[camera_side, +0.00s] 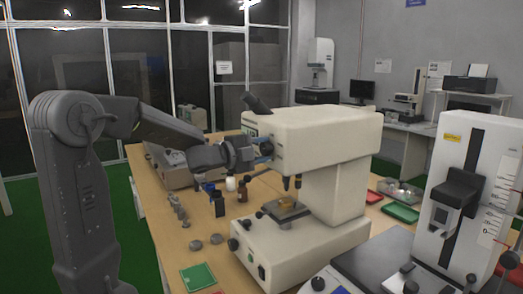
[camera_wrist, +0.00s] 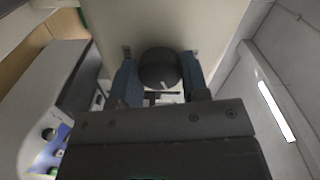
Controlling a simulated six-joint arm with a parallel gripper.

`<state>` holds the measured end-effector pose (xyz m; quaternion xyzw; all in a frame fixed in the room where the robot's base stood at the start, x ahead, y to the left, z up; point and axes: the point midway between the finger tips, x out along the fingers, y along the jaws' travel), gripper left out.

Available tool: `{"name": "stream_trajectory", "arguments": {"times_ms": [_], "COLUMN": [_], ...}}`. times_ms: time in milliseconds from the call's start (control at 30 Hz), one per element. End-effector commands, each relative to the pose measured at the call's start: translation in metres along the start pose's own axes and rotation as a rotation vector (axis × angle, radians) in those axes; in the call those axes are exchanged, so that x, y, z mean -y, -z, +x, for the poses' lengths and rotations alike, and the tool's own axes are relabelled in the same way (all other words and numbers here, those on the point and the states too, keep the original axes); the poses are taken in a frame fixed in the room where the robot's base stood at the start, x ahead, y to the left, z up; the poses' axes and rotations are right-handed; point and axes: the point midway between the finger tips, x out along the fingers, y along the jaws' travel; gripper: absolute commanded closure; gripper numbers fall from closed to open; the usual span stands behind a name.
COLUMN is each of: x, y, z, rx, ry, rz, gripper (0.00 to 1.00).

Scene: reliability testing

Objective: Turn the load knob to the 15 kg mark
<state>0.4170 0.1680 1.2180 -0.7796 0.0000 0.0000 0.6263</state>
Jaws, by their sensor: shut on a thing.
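The load knob (camera_wrist: 159,66) is a dark round knob on the pale face of the cream tester (camera_side: 325,130). A short light line shows near its lower edge in the wrist view. No scale numbers, including a 15 kg mark, are readable. My gripper (camera_side: 264,152) reaches the upper left side of the tester. Its two blue fingers stand on either side of the knob in the wrist view, shut on it. In the side view the gripper mostly hides the knob.
The tester's stage (camera_side: 287,208) is below and right of my gripper. Small bottles (camera_side: 243,190) and metal pieces stand on the wooden table (camera_side: 205,262) below my arm. A green pad (camera_side: 198,276) lies at the front. Another white tester (camera_side: 470,190) stands at the right.

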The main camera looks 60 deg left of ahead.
Motion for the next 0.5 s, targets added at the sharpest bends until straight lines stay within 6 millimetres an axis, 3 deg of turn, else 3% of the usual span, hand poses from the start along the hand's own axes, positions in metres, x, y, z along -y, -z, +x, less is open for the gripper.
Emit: {"name": "stream_trajectory", "arguments": {"times_ms": [500], "x": [-0.0002], "y": [0.0], "z": [-0.0002], "rx": [0.0], "ry": [-0.001], "rz": [0.489], "gripper": [0.82]}}
